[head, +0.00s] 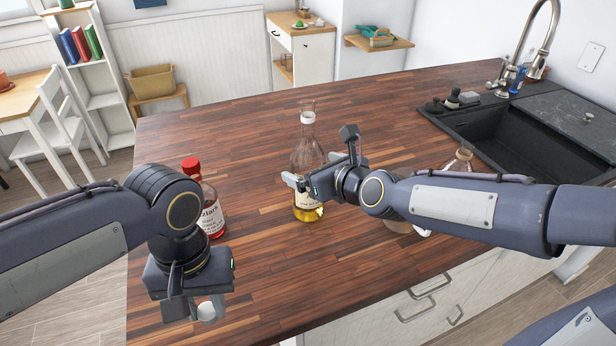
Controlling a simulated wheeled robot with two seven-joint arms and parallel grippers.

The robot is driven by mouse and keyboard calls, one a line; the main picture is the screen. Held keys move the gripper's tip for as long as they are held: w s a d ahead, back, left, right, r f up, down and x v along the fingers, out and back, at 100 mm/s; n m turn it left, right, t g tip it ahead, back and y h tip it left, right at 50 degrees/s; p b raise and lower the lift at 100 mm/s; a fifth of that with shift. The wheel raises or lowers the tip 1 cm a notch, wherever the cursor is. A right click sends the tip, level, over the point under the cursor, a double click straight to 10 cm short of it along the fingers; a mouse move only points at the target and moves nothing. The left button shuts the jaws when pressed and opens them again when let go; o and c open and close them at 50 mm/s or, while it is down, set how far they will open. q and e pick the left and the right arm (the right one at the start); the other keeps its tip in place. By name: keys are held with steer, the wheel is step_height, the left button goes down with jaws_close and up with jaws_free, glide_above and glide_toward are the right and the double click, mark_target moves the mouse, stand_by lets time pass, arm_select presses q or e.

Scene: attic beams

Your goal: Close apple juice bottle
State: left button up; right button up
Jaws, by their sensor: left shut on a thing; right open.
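A clear long-necked bottle (305,150) with yellow liquid stands upright on the wooden counter, with a white band near its top. Its label is partly hidden, so I cannot read whether it is the apple juice. My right gripper (311,172) is open at the bottle's middle; I cannot tell whether its fingers are around or in front of it. My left gripper (204,310) is low at the counter's front left, shut on a small pale round thing (208,312), perhaps a cap, mostly hidden.
A red-capped bottle (211,212) stands beside my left arm. Another bottle (462,158) is mostly hidden behind my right arm. A dark sink (470,125) with a tall tap (540,45) is at the right. The counter (215,125) is clear at the back left.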

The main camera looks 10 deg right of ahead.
arm_select(q)
steer(key=shift+r+p, duration=0.35)
steer(key=shift+r, duration=0.3)
arm_select(e)
steer(key=shift+x, duration=1.6)
steer(key=shift+w+r, duration=0.1)
steer(key=shift+c, duration=0.4)
steer(key=c, duration=1.4)
steer(key=shift+r, duration=0.3)
